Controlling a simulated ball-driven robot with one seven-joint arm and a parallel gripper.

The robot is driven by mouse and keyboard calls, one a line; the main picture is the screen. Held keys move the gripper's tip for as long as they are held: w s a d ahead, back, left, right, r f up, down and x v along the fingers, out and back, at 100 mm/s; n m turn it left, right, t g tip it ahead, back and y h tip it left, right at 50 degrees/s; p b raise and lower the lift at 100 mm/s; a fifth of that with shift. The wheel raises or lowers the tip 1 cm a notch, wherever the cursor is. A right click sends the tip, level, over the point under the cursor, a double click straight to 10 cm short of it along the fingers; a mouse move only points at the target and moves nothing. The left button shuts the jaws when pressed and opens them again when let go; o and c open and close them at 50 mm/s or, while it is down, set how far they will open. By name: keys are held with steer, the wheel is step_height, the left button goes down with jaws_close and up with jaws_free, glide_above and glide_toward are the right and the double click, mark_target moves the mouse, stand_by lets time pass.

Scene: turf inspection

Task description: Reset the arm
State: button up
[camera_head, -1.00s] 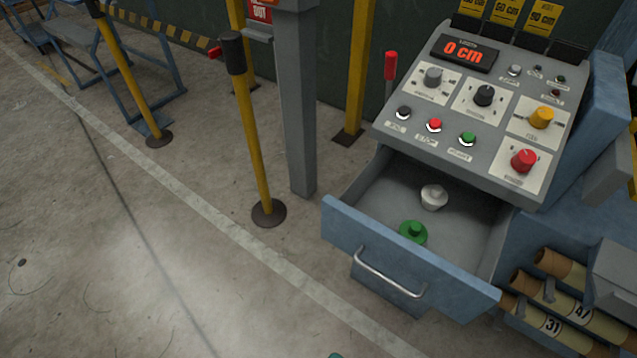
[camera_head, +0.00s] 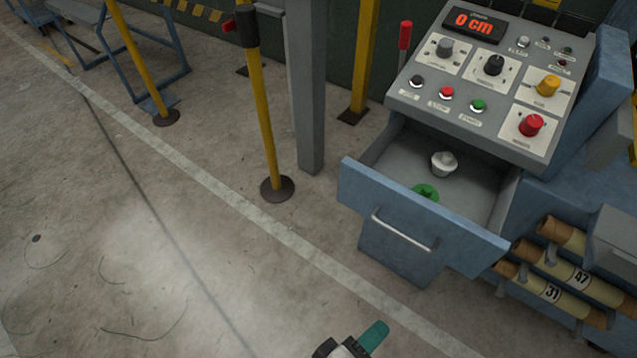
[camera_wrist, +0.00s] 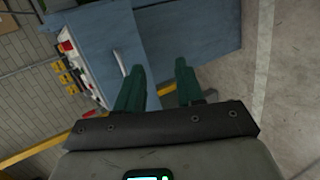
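My gripper shows in the wrist view (camera_wrist: 158,88) with its two green fingers spread apart and nothing between them. In the head view only part of my gripper (camera_head: 372,337) shows, at the bottom edge, in front of and below the open drawer and apart from it. The drawer (camera_head: 420,222) is pulled out of the blue console and has a metal handle (camera_head: 403,232). A white knob-shaped piece (camera_head: 444,164) and a green one (camera_head: 425,192) lie in it. The green one is partly hidden by the drawer front.
The console panel (camera_head: 467,88) has knobs, buttons and a display reading 0 cm. Labelled rolls (camera_head: 560,280) sit in a rack at the lower right. A yellow post (camera_head: 264,130) and a grey post (camera_head: 307,100) stand left of the drawer.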

steer(key=s+d+f+m+g+y, duration=0.2)
steer(key=s+d+m+g+y, duration=0.1)
steer(key=d, duration=0.6)
steer(key=s+d+f+m+g+y, duration=0.3)
steer(key=d+m+y, duration=0.3)
steer(key=d, duration=0.3)
steer(key=shift+d+f+g, duration=0.15)
steer(key=shift+d+g, duration=0.2)
steer(key=shift+g, duration=0.25)
